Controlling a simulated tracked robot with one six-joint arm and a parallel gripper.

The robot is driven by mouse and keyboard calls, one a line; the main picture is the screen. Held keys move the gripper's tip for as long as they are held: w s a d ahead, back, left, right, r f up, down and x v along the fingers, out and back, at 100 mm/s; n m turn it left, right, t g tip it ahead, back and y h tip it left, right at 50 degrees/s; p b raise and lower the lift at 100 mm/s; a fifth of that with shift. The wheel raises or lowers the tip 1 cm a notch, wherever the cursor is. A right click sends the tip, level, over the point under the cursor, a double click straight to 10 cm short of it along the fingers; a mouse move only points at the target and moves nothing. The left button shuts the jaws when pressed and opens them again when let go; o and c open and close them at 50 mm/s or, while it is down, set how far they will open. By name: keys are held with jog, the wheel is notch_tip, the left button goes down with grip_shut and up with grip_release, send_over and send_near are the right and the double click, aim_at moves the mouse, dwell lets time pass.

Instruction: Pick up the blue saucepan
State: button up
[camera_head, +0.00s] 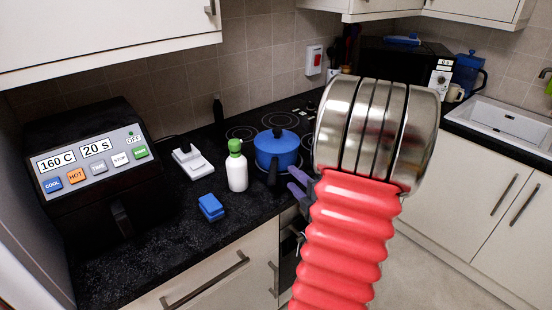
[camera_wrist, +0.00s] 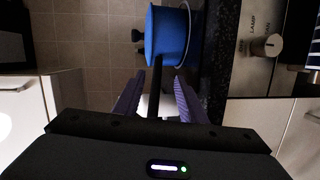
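The blue saucepan (camera_head: 277,150) with a blue lid stands on the black hob, its dark handle pointing out toward the counter's front edge. In the wrist view the saucepan (camera_wrist: 165,38) is just beyond my fingertips, turned sideways in the picture. Its dark handle (camera_wrist: 156,80) reaches down between my two purple fingers. My gripper (camera_wrist: 159,76) is open, with a finger on each side of the handle and gaps visible. In the head view my gripper (camera_head: 298,187) is partly hidden by my arm, just right of the handle.
A white bottle with a green cap (camera_head: 237,168) stands close left of the saucepan. A blue sponge (camera_head: 211,207), white scales (camera_head: 190,162) and a black air fryer (camera_head: 100,170) are farther left. A microwave (camera_head: 400,62) and sink (camera_head: 505,125) are behind and right.

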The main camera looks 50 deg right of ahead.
aim_at(276, 164)
jog(key=x, duration=0.7)
jog(key=shift+s, duration=0.1)
jog(key=shift+r+x, duration=0.2)
jog(key=shift+x, duration=2.4)
jog(key=shift+a, duration=0.2)
grip_shut()
